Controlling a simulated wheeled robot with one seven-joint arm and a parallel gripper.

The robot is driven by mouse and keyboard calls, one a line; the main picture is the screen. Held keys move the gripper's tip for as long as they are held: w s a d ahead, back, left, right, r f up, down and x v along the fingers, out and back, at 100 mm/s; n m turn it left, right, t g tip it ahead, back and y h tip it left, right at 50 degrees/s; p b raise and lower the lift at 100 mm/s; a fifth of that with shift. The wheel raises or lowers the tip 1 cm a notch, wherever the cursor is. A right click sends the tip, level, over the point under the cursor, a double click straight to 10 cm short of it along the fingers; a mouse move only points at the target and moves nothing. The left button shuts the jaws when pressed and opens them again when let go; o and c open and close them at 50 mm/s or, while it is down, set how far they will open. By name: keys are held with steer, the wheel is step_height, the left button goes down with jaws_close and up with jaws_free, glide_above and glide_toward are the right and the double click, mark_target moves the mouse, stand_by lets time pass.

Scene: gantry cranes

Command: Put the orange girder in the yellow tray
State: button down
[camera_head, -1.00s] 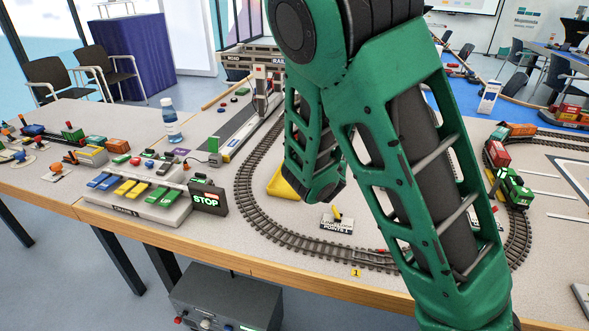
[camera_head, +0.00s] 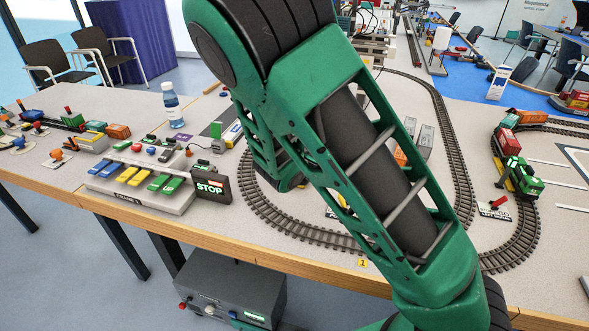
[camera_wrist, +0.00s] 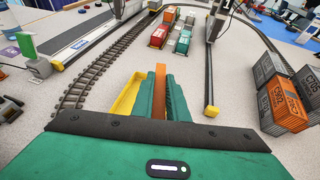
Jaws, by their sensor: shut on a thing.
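In the wrist view, my gripper (camera_wrist: 162,98) has its green fingers shut on the orange girder (camera_wrist: 160,80), a narrow upright bar that sticks out past the fingertips. The yellow tray (camera_wrist: 124,98) shows just left of the fingers; its right part is hidden behind them. I cannot tell whether the girder is above the tray or beside it, or how high it is. In the head view, my green arm hides the gripper, the girder and the tray.
Grey and orange containers (camera_wrist: 284,95) stand at the right. Track (camera_wrist: 95,70) curves past on the left. Small coloured containers (camera_wrist: 172,32) stand ahead. A STOP sign box (camera_head: 210,188) sits near the table's front.

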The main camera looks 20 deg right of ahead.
steer(key=w+a+m+h, duration=0.1)
steer(key=a+m+h, duration=0.15)
steer(key=a, duration=1.15)
steer(key=shift+g+h, duration=0.3)
steer(key=shift+h, duration=0.05)
steer(key=d+f, duration=0.2)
steer(key=d, duration=0.1)
steer(key=w+d+f, duration=0.1)
steer(key=d+f, duration=0.2)
steer(key=d, duration=0.1)
steer(key=w+d+f, duration=0.1)
steer(key=d+f, duration=0.1)
steer(key=d, duration=0.2)
steer(key=shift+d+f, duration=0.25)
steer(key=shift+f, duration=2)
steer(key=shift+f, duration=0.1)
steer(key=c, duration=1.7)
jaws_free()
steer(key=shift+f, duration=0.1)
steer(key=shift+c, duration=0.2)
